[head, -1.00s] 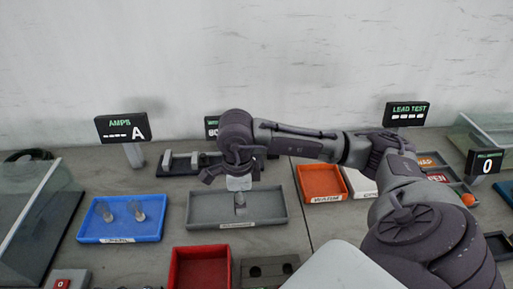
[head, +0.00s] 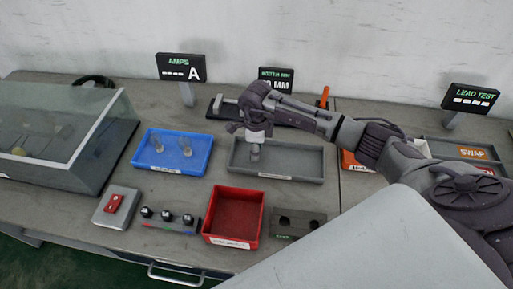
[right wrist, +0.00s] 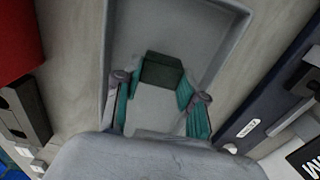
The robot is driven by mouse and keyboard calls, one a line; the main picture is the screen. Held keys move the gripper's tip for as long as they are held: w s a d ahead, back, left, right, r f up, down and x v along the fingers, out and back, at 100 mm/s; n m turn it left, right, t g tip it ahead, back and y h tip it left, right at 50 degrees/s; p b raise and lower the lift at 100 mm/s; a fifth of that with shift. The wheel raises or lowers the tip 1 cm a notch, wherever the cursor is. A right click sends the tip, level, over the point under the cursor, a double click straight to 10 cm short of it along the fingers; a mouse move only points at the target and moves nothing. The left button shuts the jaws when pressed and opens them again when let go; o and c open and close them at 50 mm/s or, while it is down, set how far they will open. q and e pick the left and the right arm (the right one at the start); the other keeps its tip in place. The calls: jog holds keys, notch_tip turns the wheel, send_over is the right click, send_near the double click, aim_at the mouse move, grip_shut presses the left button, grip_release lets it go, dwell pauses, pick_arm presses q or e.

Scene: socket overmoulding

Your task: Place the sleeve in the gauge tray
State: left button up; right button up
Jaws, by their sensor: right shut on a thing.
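My right gripper (head: 256,140) is over the grey tray (head: 304,163), pointing down and shut on a small grey sleeve (head: 255,154). The tray's front label is too small to read. The sleeve hangs below the fingers inside the tray outline; I cannot tell whether it touches the floor. In the right wrist view, the teal-padded fingers (right wrist: 160,88) are on either side of a dark block-like end (right wrist: 163,71), with the grey tray (right wrist: 190,10) around it. Two similar grey pieces (head: 186,151) stand in the blue tray (head: 172,168). My left gripper is not in view.
A red bin (head: 233,216) and a dark block with two holes (head: 298,223) stand in front of the grey tray. A dark fixture (head: 217,105) is behind it. A glass-covered box (head: 66,140) is at the left. The grey tray's right part is empty.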

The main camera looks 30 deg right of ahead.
jog(key=shift+f, duration=0.45)
jog(key=shift+f, duration=0.15)
jog(key=o, duration=1)
